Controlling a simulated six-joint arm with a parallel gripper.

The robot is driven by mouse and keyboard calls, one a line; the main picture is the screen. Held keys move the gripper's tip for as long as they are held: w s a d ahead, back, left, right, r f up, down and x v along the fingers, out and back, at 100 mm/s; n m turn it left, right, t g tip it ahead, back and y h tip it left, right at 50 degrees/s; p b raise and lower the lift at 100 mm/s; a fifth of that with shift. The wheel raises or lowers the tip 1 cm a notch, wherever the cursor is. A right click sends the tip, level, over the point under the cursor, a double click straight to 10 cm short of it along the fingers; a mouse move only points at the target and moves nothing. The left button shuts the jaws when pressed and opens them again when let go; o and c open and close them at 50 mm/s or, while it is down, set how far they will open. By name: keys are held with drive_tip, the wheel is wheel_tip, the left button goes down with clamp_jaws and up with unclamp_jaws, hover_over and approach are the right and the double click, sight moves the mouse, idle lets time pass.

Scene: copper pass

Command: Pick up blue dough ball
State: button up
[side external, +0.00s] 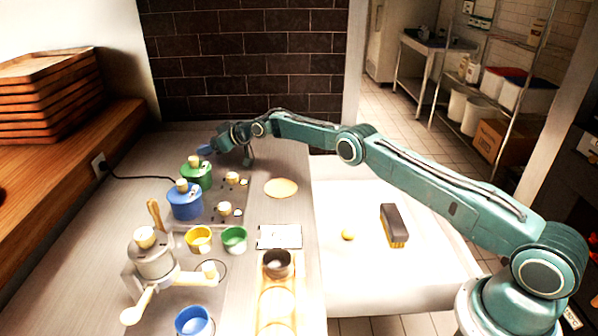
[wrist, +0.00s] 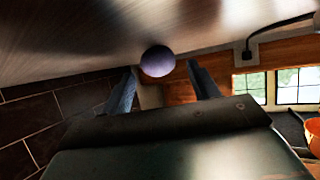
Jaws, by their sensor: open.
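The blue dough ball (wrist: 157,61) looks bluish purple in the wrist view. It rests on the grey counter, which fills the top of that view. My gripper (wrist: 163,84) is open, with one finger on each side of the picture below the ball. The ball shows in the gap just past the fingertips, and I see no finger touching it. In the side external view my arm reaches to the far end of the counter. A small blue thing (side external: 205,150) shows there by the wrist; I cannot tell whether it is the ball.
A green pot (side external: 196,174) and a blue pot (side external: 185,202) stand close to the wrist, by burners. Yellow (side external: 198,239) and green (side external: 234,239) cups stand nearer. A brick wall (side external: 250,60) rises behind. A yellow ball (side external: 348,235) and a brush-like block (side external: 394,226) lie on the white table.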

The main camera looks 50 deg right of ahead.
idle(0.3)
drive_tip(key=c, duration=1.1)
drive_tip(key=shift+o, duration=0.2)
drive_tip(key=shift+r, duration=0.1)
wheel_tip(320, 180, up, 10)
